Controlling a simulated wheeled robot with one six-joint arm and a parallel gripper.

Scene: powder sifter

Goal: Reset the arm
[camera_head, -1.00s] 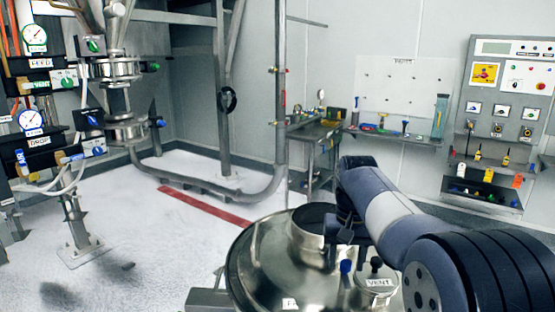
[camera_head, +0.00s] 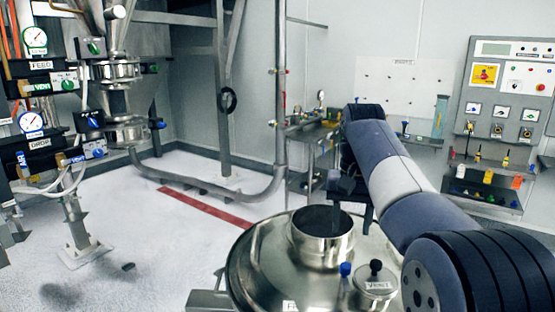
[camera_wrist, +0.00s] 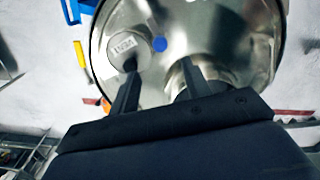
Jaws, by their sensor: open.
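My arm reaches in from the right in the head view, bent above the round steel vessel (camera_head: 265,265). My gripper (camera_head: 350,208) hangs over the vessel beside its open round neck (camera_head: 322,250). In the wrist view my gripper (camera_wrist: 160,82) has its two dark fingers spread apart with nothing between them. Below it are the vessel's shiny lid (camera_wrist: 225,45), the blue knob (camera_wrist: 160,44) and the cap labelled VENT (camera_wrist: 122,46). The same blue knob (camera_head: 346,269) and VENT cap (camera_head: 376,284) stand on the lid in the head view.
Pipework with FEED and DROP valves and gauges (camera_head: 32,122) stands at the left. A vertical pole (camera_head: 281,100) rises behind the vessel. A workbench (camera_head: 312,135) and a control panel (camera_head: 505,85) are along the back wall. The white floor (camera_head: 150,240) at left is open.

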